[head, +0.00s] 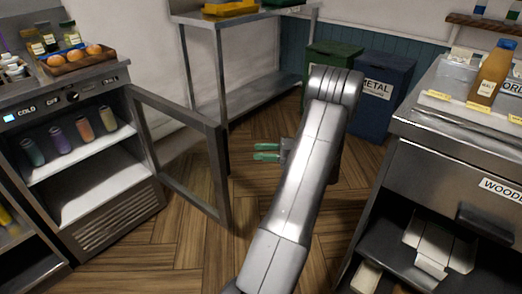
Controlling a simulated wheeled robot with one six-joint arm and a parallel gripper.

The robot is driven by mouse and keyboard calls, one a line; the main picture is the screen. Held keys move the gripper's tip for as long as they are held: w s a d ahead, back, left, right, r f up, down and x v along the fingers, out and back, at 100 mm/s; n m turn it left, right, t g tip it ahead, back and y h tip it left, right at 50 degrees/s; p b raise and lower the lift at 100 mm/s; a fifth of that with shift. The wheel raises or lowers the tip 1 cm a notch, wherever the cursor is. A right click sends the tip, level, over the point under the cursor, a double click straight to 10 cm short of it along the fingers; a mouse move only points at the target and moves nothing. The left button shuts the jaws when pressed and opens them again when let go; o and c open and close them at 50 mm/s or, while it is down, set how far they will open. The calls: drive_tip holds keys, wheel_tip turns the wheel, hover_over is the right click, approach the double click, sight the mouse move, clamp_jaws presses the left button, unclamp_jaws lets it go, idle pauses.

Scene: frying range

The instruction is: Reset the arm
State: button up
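My gripper (257,152) has two green fingers pointing left, with a gap between them. It is open and I see nothing between the fingers. It hangs over the wooden floor in the middle of the head view, at the end of my bent grey arm, and touches nothing that I can see. Part of the wrist is hidden behind the arm.
The cold cabinet's door (185,155) stands open left of my gripper; several bottles (58,137) stand inside. A steel table (238,85) and bins (380,92) are behind. A counter (445,160) with a bottle (491,75) is right. Floor (262,200) is clear.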

drive_tip(key=shift+a, duration=0.15)
drive_tip(key=w+a+b, duration=0.1)
drive_tip(key=a, duration=0.6)
idle(0.3)
